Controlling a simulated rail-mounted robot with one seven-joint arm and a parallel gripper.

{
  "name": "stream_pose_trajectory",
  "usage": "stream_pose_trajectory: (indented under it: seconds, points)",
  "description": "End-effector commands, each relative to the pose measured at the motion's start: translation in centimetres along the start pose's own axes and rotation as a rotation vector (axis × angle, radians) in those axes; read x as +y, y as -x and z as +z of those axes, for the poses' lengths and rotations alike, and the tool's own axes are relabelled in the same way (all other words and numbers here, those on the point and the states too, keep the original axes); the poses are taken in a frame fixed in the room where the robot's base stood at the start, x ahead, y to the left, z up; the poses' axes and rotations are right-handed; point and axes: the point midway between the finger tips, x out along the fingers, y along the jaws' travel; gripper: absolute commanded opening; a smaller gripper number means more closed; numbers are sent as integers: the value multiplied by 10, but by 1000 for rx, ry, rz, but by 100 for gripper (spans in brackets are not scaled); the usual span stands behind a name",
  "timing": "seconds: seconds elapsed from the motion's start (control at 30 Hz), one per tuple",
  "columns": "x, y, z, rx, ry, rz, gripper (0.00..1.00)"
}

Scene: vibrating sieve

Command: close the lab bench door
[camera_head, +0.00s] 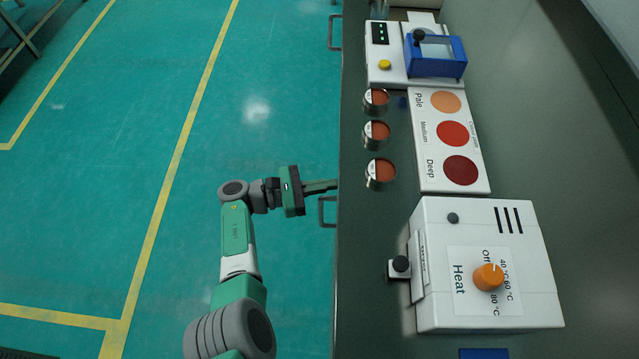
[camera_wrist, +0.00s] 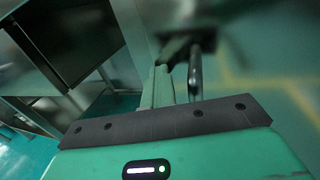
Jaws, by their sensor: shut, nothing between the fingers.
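The lab bench (camera_head: 375,250) runs down the right of the head view, with its front edge facing the floor. A dark bar handle (camera_head: 322,212) sticks out from under that edge, close to my gripper. My gripper (camera_head: 334,185) is shut and empty, its fingers pointing right at the bench edge. In the wrist view the fingers (camera_wrist: 168,82) reach forward beside a dark upright bar (camera_wrist: 195,75), which looks like a handle. I cannot tell whether they touch. The door panel is hidden below the bench top in the head view, so how far it stands open cannot be told.
Another handle (camera_head: 332,32) shows farther up the bench edge. A white heater box (camera_head: 440,235), several small cans (camera_head: 378,172), a colour chart (camera_head: 425,170) and a blue-framed device (camera_head: 436,68) stand on the bench. Dark panels (camera_wrist: 75,40) fill the wrist view's upper left. The green floor (camera_head: 120,200) is clear.

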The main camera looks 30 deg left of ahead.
Motion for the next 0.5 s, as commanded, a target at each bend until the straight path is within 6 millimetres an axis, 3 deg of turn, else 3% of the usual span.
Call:
stream_pose_trajectory:
  seconds: [0.07,0.17,0.5]
  points:
    - [-2,1,-6,7,5,-14,0]
    - [3,22,-7,9,3,-13,0]
    - [28,112,-7,9,-1,-9,0]
